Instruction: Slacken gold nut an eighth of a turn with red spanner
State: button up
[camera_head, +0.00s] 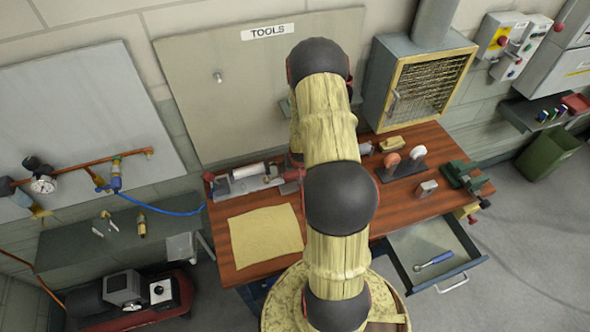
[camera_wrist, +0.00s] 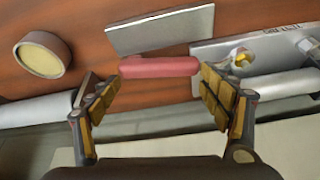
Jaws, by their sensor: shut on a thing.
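In the head view, my arm hides the gripper and the nut; the metal fixture (camera_head: 245,182) shows left of the arm on the wooden bench (camera_head: 235,268).
A yellow cloth (camera_head: 265,237) lies on the bench front. An open drawer (camera_head: 404,272) holds a blue-handled tool (camera_head: 434,259). A green vise (camera_head: 462,176) and a small metal block (camera_head: 426,189) are at right. A round tan-faced object (camera_wrist: 42,57) is left in the wrist view.

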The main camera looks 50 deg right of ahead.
jog(key=shift+w+d+r+p, duration=0.1)
jog(key=shift+w+d+p, duration=0.1)
jog(key=shift+p, duration=0.95)
jog(key=shift+n+p, duration=0.4)
jog(key=shift+w+d+n+y+p, duration=0.4)
jog(key=shift+w+n+p, duration=0.3)
jog(key=shift+p, duration=2.05)
jog(key=shift+w+f+t+p, duration=0.1)
jog(key=shift+f+t+p, duration=0.1)
jog(key=shift+t+p, duration=0.15)
jog(key=shift+s+a+f+b, duration=0.15)
jog(key=shift+s+b, duration=0.15)
jog(key=shift+b, duration=0.55)
jog(key=shift+r, duration=0.3)
notch_tip(320, 180, up, 6)
jog(key=p, duration=0.5)
jog(key=shift+w, duration=0.1)
